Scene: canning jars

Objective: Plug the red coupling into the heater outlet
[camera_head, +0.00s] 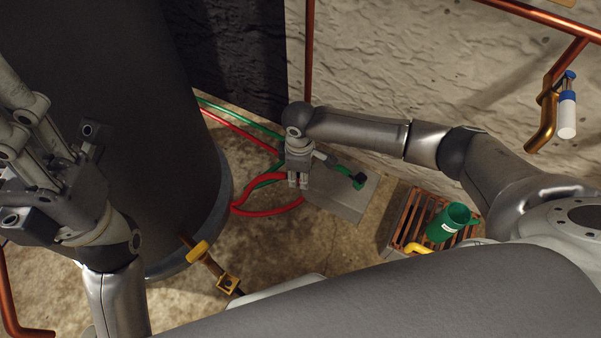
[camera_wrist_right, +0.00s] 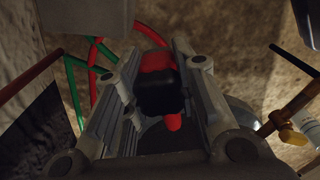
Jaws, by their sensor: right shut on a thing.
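My right gripper (camera_head: 297,185) points down over the floor near the grey block. In the right wrist view it is shut on the red coupling (camera_wrist_right: 157,92), a black body with red ends between the two fingers. The coupling is hidden by the gripper in the head view. A red hose (camera_head: 268,212) loops on the floor beside this gripper. The heater (camera_head: 110,90) is a large dark cylinder at the left. A brass pipe with yellow fittings (camera_head: 197,252) comes out at its base; I cannot tell whether this is the outlet. My left gripper (camera_head: 50,165) is raised at the left, its opening unclear.
A green hose ends in a dark green coupling (camera_head: 358,181) on the grey block (camera_head: 345,205). A wooden slatted crate (camera_head: 408,215) with a green cup (camera_head: 448,222) stands to the right. Copper pipes (camera_head: 545,18) run along the wall.

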